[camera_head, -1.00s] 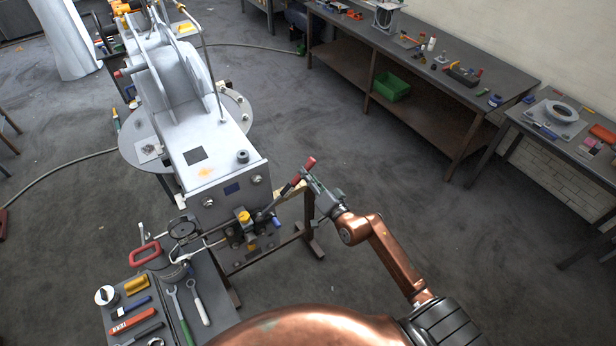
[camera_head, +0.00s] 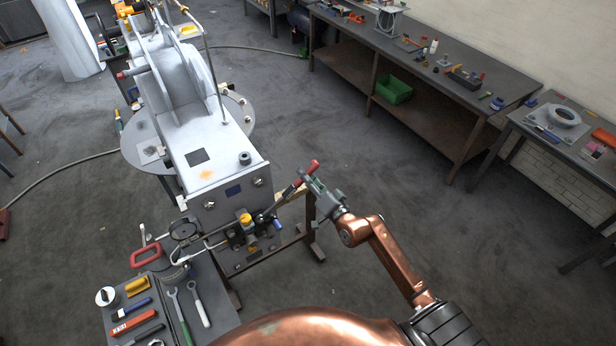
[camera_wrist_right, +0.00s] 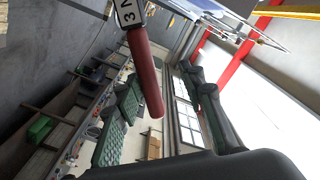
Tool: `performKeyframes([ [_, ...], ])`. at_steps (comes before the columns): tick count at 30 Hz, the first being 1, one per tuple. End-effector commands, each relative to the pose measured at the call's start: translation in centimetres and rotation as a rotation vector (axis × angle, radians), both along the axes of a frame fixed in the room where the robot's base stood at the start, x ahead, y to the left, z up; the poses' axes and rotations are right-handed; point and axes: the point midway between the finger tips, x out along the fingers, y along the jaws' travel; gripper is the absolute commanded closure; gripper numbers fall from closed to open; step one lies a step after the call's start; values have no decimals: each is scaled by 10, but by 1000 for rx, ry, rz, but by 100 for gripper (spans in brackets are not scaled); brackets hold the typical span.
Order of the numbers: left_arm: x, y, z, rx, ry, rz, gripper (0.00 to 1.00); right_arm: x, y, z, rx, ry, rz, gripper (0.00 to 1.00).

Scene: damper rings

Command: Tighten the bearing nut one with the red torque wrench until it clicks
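The red torque wrench (camera_head: 312,167) reaches out to the right from the front of the pale machine housing (camera_head: 230,195). Its red handle (camera_wrist_right: 147,80) fills the upper middle of the right wrist view, with a white label partly reading "3 N". My right gripper (camera_head: 314,184) is at the handle. In the right wrist view its two green-padded fingers (camera_wrist_right: 160,95) stand apart with the handle between them; I see no clear grip on both sides. Light round nuts or bolts (camera_head: 257,181) show on the housing front; which is bearing nut one I cannot tell. My left gripper is not in view.
A tool tray (camera_head: 215,300) with spanners and other hand tools stands at lower left. A yellow-topped fitting (camera_head: 245,219) sits below the housing front. Benches (camera_head: 440,75) line the right. The floor (camera_head: 350,160) between is clear.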

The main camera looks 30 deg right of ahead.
Motion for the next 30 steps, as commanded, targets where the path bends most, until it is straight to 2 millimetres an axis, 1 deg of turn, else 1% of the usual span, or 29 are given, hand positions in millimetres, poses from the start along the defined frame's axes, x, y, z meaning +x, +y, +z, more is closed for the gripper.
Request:
performKeyframes([
  [1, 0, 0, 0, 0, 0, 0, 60, 0, 1, 0, 0, 1, 1, 68],
  [6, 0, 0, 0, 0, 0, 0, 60, 0, 1, 1, 1, -1, 1, 79],
  [14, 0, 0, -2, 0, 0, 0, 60, 0, 0, -1, 5, -2, 2, 79],
  [17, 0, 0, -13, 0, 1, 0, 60, 0, -4, -11, 33, 1, 1, 79],
  [21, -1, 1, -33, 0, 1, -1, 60, 1, -12, -27, 100, 6, 1, 79],
  [30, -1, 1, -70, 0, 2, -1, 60, 3, -30, -54, 236, 16, 1, 79],
])
